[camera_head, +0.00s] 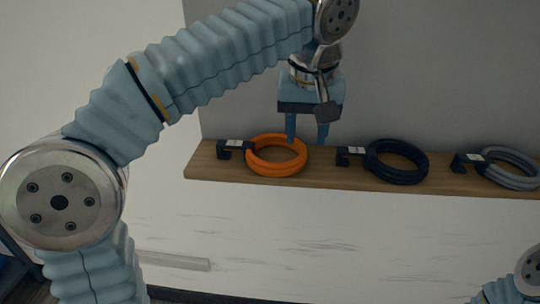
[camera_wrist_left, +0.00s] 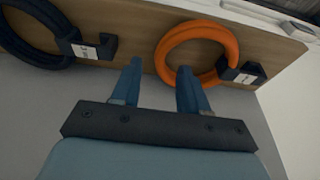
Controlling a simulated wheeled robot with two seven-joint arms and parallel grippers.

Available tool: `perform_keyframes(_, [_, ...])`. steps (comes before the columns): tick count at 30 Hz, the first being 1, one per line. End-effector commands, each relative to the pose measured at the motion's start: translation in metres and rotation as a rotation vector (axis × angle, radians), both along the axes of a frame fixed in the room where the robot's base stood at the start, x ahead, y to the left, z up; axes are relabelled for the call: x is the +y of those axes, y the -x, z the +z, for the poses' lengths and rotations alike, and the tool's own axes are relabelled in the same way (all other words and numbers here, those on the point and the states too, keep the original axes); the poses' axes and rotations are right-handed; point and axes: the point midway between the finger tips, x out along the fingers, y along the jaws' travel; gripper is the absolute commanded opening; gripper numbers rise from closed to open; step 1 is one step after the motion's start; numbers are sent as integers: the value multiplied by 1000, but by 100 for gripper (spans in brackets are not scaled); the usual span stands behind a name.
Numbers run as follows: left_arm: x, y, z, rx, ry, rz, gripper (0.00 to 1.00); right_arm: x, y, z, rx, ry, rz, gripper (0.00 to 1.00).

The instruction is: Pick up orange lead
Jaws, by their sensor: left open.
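The orange lead (camera_head: 277,165) is a coiled ring with a dark hook and white label, lying on the wooden shelf (camera_head: 330,177) at its left end. It also shows in the left wrist view (camera_wrist_left: 163,58), beyond my fingertips. My left gripper (camera_head: 307,138) is open and empty. In the head view its fingers point down at the right edge of the orange coil. In the left wrist view its two fingers (camera_wrist_left: 160,68) stand apart, the right one overlapping the coil's near edge. I cannot tell whether it touches. My right gripper is out of view.
A dark blue coil (camera_head: 398,178) lies right of the orange one on the shelf, and a grey coil (camera_head: 514,183) lies at the right end. Each has a dark labelled hook. A plain grey wall rises behind the shelf. Part of my right arm shows at bottom right.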

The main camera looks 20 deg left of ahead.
Motion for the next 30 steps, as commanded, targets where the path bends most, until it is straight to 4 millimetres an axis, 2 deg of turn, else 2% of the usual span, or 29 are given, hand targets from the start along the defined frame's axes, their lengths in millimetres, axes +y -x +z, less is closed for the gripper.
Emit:
perform_keyframes(9, [8, -14, -44, 1, -1, 0, 44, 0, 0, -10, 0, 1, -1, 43])
perform_keyframes(17, [8, -16, -48, 0, 0, 0, 44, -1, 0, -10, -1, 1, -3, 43])
perform_keyframes(18, [8, -16, -48, 0, 0, 0, 42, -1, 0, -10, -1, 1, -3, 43])
perform_keyframes(20, [8, -16, -48, 0, 0, 0, 33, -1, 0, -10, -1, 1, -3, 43])
perform_keyframes(26, [8, -15, -48, 0, 0, 0, 3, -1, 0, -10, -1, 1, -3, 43])
perform_keyframes(30, [8, -15, -48, 0, 0, 0, 0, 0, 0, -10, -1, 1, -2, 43])
